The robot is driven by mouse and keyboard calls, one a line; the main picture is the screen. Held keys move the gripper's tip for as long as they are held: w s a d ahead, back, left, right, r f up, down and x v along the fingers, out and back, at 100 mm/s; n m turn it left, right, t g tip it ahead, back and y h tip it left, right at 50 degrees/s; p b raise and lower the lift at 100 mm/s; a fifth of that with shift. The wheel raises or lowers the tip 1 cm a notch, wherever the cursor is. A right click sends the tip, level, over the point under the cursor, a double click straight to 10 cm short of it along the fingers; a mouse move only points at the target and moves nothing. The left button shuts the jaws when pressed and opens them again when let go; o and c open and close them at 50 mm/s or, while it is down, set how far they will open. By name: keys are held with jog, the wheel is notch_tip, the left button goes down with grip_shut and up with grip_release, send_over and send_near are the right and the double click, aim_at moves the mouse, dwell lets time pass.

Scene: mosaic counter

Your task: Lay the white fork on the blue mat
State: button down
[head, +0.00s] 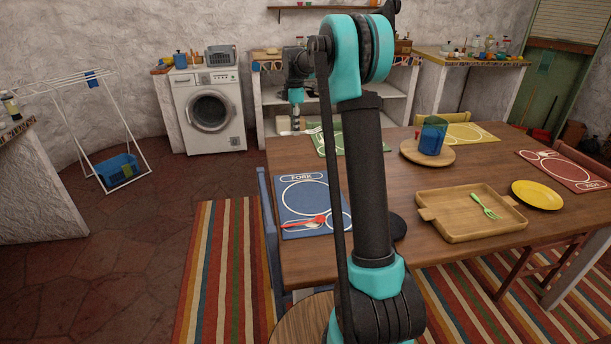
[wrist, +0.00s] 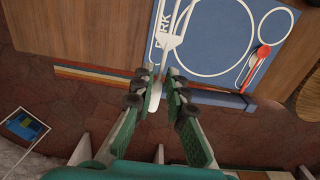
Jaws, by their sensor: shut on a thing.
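My gripper (wrist: 160,78) is shut on the handle of the white fork (wrist: 172,38). In the wrist view the tines point up the picture, across the printed FORK label of the blue mat (wrist: 205,40). In the head view my gripper (head: 296,124) is raised beyond the far left end of the table, and the white fork (head: 314,130) sticks out to its right, held up in the air. The blue mat (head: 290,221) lies at the table's left edge, with a printed plate circle. My arm hides part of its right side.
A red spoon (head: 305,222) lies on the near part of the blue mat. A wooden tray (head: 455,230) holds a green fork (head: 485,207). A yellow plate (head: 538,195), a blue cup (head: 432,135) and green, yellow and red mats share the table. A blue chair (head: 266,215) stands at the left edge.

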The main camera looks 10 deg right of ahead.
aim_at(297, 177)
notch_tip(297, 177, down, 19)
jog(key=shift+f, duration=0.1)
dwell(0.4)
jog(key=shift+f, duration=0.15)
jog(key=c, duration=1.5)
grip_release()
jog(key=shift+c, duration=0.2)
notch_tip(297, 177, up, 12)
jog(key=s+d+m+t, duration=0.25)
jog(key=s+m, duration=0.65)
jog(key=s, duration=1.1)
jog(key=s+f+m, duration=0.2)
jog(key=s+m, duration=0.1)
jog(key=s, duration=0.4)
jog(key=s+d+f+m+t, duration=0.1)
jog(key=s+f+m, duration=0.2)
jog(key=s, duration=0.4)
jog(key=s+f+m, duration=0.3)
jog(key=s, duration=0.4)
jog(key=shift+s+d+t, duration=0.25)
jog(key=shift+s+t, duration=0.1)
